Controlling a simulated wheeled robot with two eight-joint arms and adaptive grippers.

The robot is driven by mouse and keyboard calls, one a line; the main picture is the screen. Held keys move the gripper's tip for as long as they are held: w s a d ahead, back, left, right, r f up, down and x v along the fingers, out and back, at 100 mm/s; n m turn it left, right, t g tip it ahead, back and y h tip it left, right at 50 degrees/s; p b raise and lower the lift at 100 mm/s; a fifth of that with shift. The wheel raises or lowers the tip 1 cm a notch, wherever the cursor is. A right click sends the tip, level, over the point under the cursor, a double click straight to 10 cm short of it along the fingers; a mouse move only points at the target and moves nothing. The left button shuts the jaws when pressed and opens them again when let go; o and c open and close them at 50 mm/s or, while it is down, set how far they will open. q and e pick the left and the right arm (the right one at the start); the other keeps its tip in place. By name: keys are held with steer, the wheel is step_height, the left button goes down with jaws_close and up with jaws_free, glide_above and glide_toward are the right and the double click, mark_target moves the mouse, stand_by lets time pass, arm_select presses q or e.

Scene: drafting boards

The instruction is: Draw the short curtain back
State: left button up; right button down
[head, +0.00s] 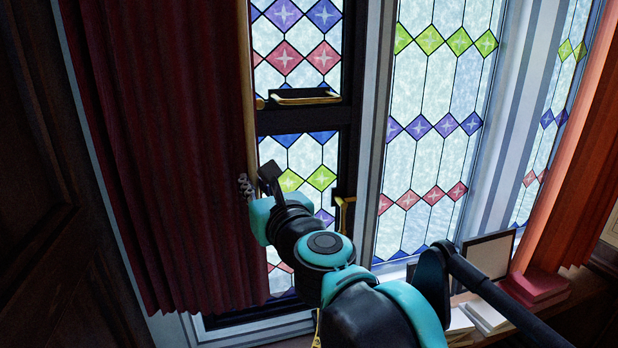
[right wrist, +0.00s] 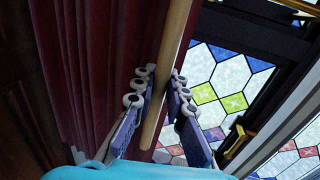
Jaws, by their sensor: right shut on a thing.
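A dark red pleated curtain (head: 160,150) hangs at the left in the head view and covers the left side of the window. It also fills the left of the right wrist view (right wrist: 85,70). A pale wooden pole (head: 246,75) runs upright along the curtain's right edge. My right gripper (head: 250,184) is at this edge, about halfway down the window. In the right wrist view the pole (right wrist: 165,65) passes between its two fingers, and the gripper is shut on it. My arm hides part of the lower window. My left gripper is not in view.
A black-framed stained-glass window with a brass handle (head: 346,213) is just right of the gripper. A brass bar (head: 305,98) crosses it higher up. An orange-red curtain (head: 575,160) hangs far right. Red books (head: 540,286) and a framed panel (head: 488,254) stand on the sill.

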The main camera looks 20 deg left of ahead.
steer(key=s+a, duration=0.2)
steer(key=a, duration=0.1)
steer(key=s+a, duration=0.3)
steer(key=a, duration=0.1)
steer(key=s+a, duration=0.3)
steer(key=a, duration=0.1)
steer(key=shift+s+a, duration=0.1)
steer(key=shift+a, duration=0.05)
steer(key=c, duration=1.5)
jaws_free()
steer(key=v, duration=1.2)
